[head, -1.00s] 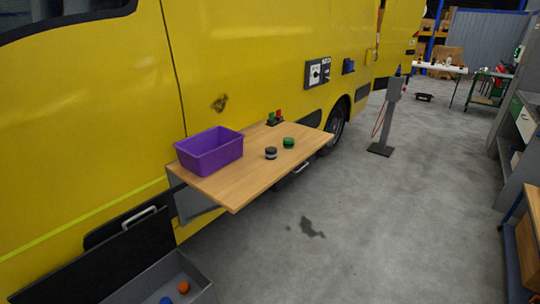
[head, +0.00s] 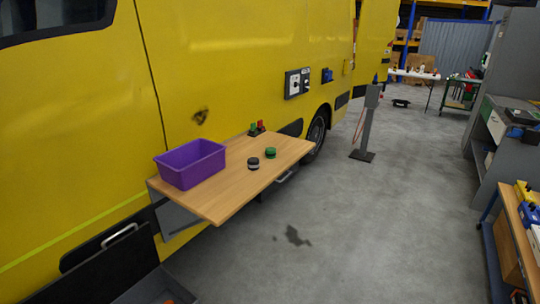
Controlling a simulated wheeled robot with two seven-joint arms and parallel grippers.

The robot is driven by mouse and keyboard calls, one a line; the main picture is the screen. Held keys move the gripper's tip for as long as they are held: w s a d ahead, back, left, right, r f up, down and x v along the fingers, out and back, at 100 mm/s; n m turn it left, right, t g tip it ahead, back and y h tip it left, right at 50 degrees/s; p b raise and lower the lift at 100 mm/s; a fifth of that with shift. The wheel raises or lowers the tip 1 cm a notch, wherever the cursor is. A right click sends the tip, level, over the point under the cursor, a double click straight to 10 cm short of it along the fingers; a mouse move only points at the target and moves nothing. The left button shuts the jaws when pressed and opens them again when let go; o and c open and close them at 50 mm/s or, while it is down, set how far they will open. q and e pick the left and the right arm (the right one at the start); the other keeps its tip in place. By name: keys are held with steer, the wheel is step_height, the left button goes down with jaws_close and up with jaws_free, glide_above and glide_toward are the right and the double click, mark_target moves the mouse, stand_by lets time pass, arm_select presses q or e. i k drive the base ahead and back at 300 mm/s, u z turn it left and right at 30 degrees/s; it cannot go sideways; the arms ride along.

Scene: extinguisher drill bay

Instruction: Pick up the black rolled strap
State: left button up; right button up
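A small black roll with a pale band (head: 253,163), which looks like the black rolled strap, sits on the wooden fold-out table (head: 215,205) at the side of the yellow vehicle. A similar green roll (head: 270,153) sits just to its right and a little farther back, apart from it. Neither of my grippers shows in the head view, and nothing is seen touching the black roll.
A purple bin (head: 190,165) stands on the table's left part. A small holder with green and red items (head: 257,129) is at the table's back edge. A grey post (head: 366,125) stands beyond the table. The concrete floor (head: 360,225) to the right is clear. A workbench (head: 520,235) is at the far right.

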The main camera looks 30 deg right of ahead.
mark_target(253, 163)
steer(key=k, duration=1.05)
steer(key=z, duration=1.45)
steer(key=i, duration=1.15)
steer(key=z, duration=0.75)
steer(key=i, duration=2.05)
steer(key=u, duration=1.35)
steer(key=i, duration=0.85)
steer(key=u, duration=1)
steer(key=i, duration=0.2)
steer(key=u, duration=0.2)
